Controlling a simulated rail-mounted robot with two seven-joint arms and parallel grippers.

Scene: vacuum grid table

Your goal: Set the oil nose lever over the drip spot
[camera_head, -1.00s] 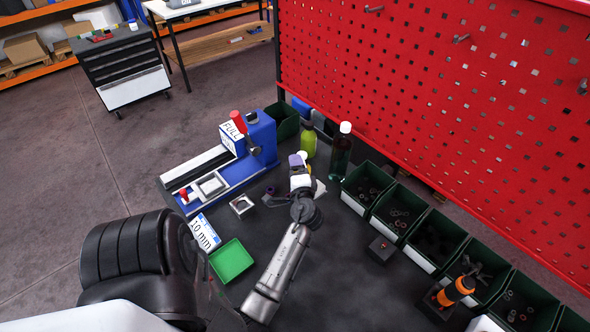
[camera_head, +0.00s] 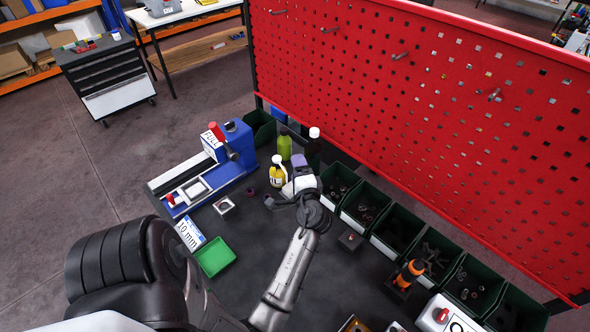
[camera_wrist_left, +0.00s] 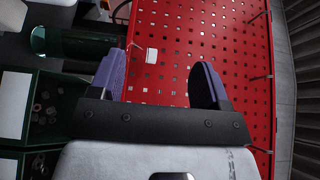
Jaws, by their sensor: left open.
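A yellow bottle (camera_head: 278,174) with a white top and a label stands upright on the dark bench in the head view; it may be the oil container, but I cannot make out a nose lever. My left gripper (camera_head: 299,161) is just right of it, apart as far as I can tell. Its purple fingers are open and empty in the left wrist view (camera_wrist_left: 165,80), facing the red pegboard. I cannot pick out a drip spot for certain; a small dark purplish mark (camera_head: 248,191) shows left of the bottle. My right gripper is not in view.
A green bottle (camera_head: 285,147) and a dark bottle with a white cap (camera_head: 314,147) stand behind. A blue machine (camera_head: 233,143) is at left, near a green tray (camera_head: 215,257). Green bins (camera_head: 398,228) line the red pegboard (camera_head: 420,100). Bench between tray and arm is clear.

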